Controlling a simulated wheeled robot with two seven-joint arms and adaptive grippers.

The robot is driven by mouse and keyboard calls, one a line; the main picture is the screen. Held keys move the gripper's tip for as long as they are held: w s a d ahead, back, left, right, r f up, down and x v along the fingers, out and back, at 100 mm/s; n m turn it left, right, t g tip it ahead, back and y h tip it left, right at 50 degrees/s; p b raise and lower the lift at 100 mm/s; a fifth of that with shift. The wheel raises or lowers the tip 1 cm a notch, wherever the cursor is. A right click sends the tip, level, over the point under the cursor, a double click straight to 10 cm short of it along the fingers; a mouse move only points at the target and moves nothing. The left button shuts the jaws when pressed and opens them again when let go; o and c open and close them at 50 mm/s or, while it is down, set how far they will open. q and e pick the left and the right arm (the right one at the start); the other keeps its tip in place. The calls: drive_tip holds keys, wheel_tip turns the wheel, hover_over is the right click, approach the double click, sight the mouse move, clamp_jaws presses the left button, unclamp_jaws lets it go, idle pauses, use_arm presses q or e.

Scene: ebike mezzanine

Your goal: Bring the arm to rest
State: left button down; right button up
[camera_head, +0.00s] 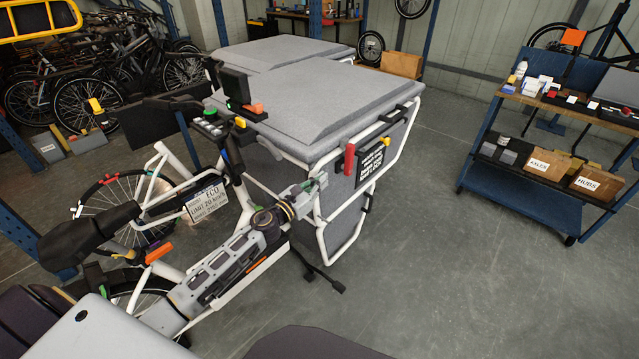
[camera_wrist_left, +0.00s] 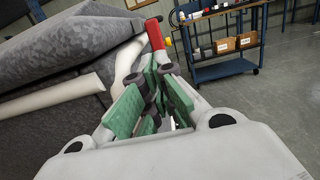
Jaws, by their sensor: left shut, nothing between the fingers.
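My left arm reaches in from the lower left. Its left gripper (camera_head: 315,184) is beside the front frame of the grey cargo box (camera_head: 318,92). In the left wrist view the gripper (camera_wrist_left: 157,68) has green-padded fingers, shut with nothing held. A red handle (camera_head: 349,159) on the white tube frame stands just beyond the fingertips in the head view. The handle also shows past the fingertips in the left wrist view (camera_wrist_left: 155,35); I cannot tell whether they touch. My right gripper is not in view.
The cargo bike's saddle (camera_head: 90,229) and handlebar display (camera_head: 234,84) are near my arm. A blue trolley (camera_head: 526,192) with parts and boxes stands at the right. Bicycles (camera_head: 88,95) are at the back left. The floor (camera_head: 430,240) between bike and trolley is clear.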

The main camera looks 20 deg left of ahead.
use_arm(q)
drive_tip(key=shift+s+a, duration=0.1)
drive_tip(key=shift+s, duration=0.1)
idle(0.5)
